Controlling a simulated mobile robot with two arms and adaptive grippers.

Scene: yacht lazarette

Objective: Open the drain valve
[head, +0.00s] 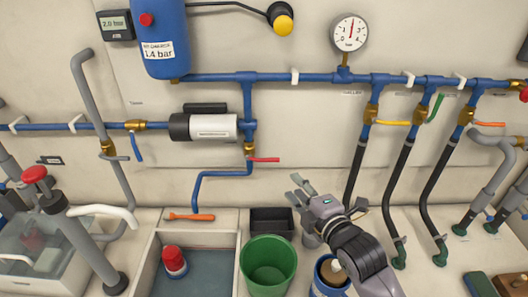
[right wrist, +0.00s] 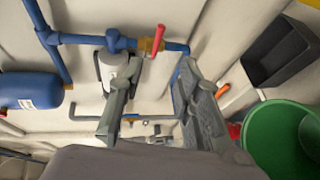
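A brass valve (head: 249,148) with a red lever (head: 264,159) sits on the blue pipe below the white pump. The lever points right, crosswise to the vertical pipe. Below it the pipe bends left and down toward a grey basin (head: 234,262); I take this as the drain valve, though no label on it is readable. In the right wrist view the red lever (right wrist: 158,40) shows beyond the fingertips. My right gripper (head: 298,190) is open and empty, below and right of the lever, apart from it. It also shows in the wrist view (right wrist: 153,75). My left gripper is out of view.
A green bucket (head: 268,264), a black bin (head: 272,220) and a blue bucket (head: 331,275) stand below. An orange-handled tool (head: 191,217) lies on the ledge. Valves with yellow, green and orange levers line the right wall. Wall space between lever and gripper looks clear.

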